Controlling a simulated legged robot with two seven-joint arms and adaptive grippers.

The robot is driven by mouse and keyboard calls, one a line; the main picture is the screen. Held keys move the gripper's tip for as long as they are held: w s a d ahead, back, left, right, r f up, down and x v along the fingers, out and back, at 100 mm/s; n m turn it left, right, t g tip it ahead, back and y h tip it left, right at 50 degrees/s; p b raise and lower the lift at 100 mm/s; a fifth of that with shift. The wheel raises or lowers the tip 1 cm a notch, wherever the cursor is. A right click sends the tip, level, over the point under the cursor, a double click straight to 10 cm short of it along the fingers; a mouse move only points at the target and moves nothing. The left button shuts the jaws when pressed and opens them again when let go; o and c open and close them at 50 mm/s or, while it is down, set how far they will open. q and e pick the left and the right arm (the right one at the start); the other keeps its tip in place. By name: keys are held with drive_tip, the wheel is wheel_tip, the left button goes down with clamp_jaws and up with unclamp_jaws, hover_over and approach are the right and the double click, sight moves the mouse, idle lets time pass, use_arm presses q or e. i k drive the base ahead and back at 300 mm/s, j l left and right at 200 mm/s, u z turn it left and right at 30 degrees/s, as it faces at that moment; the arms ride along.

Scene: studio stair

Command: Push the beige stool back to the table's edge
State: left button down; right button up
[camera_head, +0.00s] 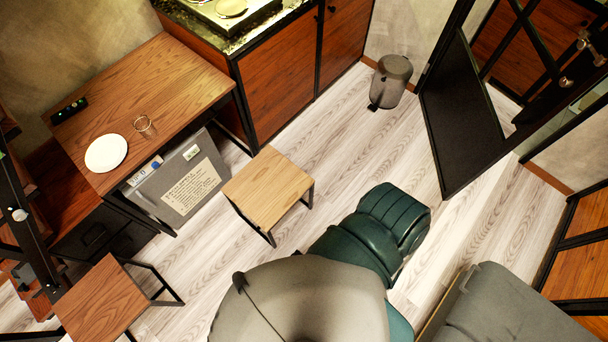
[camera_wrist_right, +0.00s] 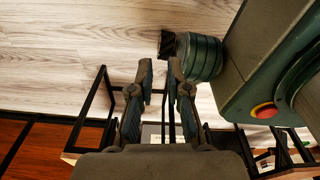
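The beige stool (camera_head: 268,187) has a light wooden seat on black legs. It stands upright on the floor to the right of the wooden table (camera_head: 180,75), apart from its edge. My right gripper (camera_wrist_right: 160,68) shows in the right wrist view, its two fingers apart with a gap between them. Thin black bars show between and beyond the fingers; I cannot tell whether they touch. A black frame (camera_wrist_right: 100,100) with a wooden edge stands at the left of that view; I cannot tell which piece it is. My left gripper is not in view.
A grey labelled box (camera_head: 180,188) stands under the table's edge, beside the stool. A darker stool (camera_head: 103,300) stands lower left. A bin (camera_head: 391,80) stands by the cabinets.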

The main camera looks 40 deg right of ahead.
sight(267, 188)
drive_tip(key=j+z, duration=0.25)
drive_tip(key=z, duration=0.2)
drive_tip(key=j+z, duration=0.25)
drive_tip(key=z, duration=0.2)
drive_tip(key=j+z, duration=0.3)
drive_tip(key=z, duration=0.15)
drive_tip(key=k+j+z, duration=0.1)
drive_tip(key=z, duration=0.35)
drive_tip(key=j, duration=0.1)
